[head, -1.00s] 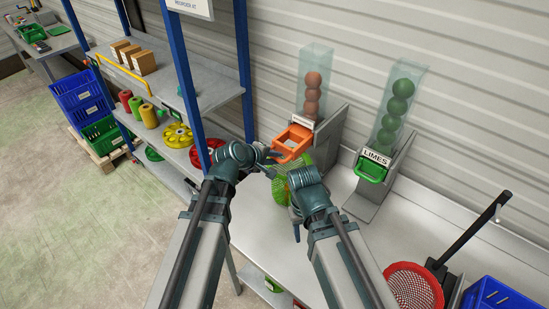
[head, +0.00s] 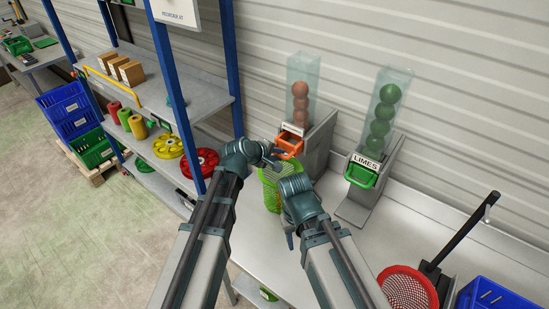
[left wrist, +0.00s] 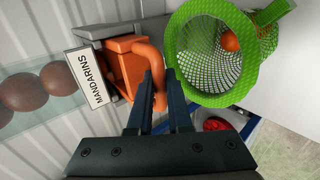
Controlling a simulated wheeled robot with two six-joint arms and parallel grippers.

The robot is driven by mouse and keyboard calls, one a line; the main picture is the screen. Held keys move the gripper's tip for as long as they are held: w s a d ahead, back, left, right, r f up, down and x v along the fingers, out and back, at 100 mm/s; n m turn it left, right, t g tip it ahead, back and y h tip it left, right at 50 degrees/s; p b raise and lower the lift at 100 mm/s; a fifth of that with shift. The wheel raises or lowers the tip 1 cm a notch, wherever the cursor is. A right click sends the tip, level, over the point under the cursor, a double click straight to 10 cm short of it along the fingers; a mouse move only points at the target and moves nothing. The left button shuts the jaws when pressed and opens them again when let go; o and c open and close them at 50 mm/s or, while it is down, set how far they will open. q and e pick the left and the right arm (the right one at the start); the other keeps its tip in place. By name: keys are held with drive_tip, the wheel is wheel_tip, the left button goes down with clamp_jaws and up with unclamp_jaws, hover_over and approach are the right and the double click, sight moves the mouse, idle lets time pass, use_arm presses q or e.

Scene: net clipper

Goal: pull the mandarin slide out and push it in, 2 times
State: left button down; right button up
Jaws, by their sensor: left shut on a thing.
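The orange mandarin slide (head: 289,143) sits at the foot of the mandarin dispenser (head: 318,142), mostly inside it. In the left wrist view, the slide's curved handle (left wrist: 152,54) lies between the fingers of my left gripper (left wrist: 163,76), beside the MANDARINS label (left wrist: 89,78). In the head view my left gripper (head: 274,157) is at the slide's front, shut on the handle. A green net (head: 270,186) hangs just below the slide; in the left wrist view its open rim faces the camera and one mandarin (left wrist: 230,41) shows inside. My right gripper's fingertips are hidden behind its wrist.
The lime dispenser (head: 377,145) with its green slide (head: 361,175) stands to the right. A red mesh basket (head: 405,290) and a blue crate (head: 492,297) are at the bench's right end. A shelf with reels (head: 168,147) stands at left. The bench front centre is clear.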

sight(284, 148)
use_arm(q)
drive_tip(key=shift+w+d, duration=0.55)
drive_tip(key=shift+w, duration=0.3)
drive_tip(key=shift+w+d, duration=0.5)
drive_tip(key=shift+w, duration=0.3)
drive_tip(key=c, duration=0.8)
unclamp_jaws()
drive_tip(key=shift+s+a, duration=0.1)
drive_tip(key=shift+s, duration=0.05)
drive_tip(key=shift+r, duration=0.1)
drive_tip(key=shift+s+a+r+p, duration=0.1)
drive_tip(key=shift+s+r+p, duration=0.15)
drive_tip(key=shift+p, duration=0.05)
drive_tip(key=p+v, duration=0.8)
drive_tip(key=v, duration=0.5)
drive_tip(key=shift+a+f, duration=0.15)
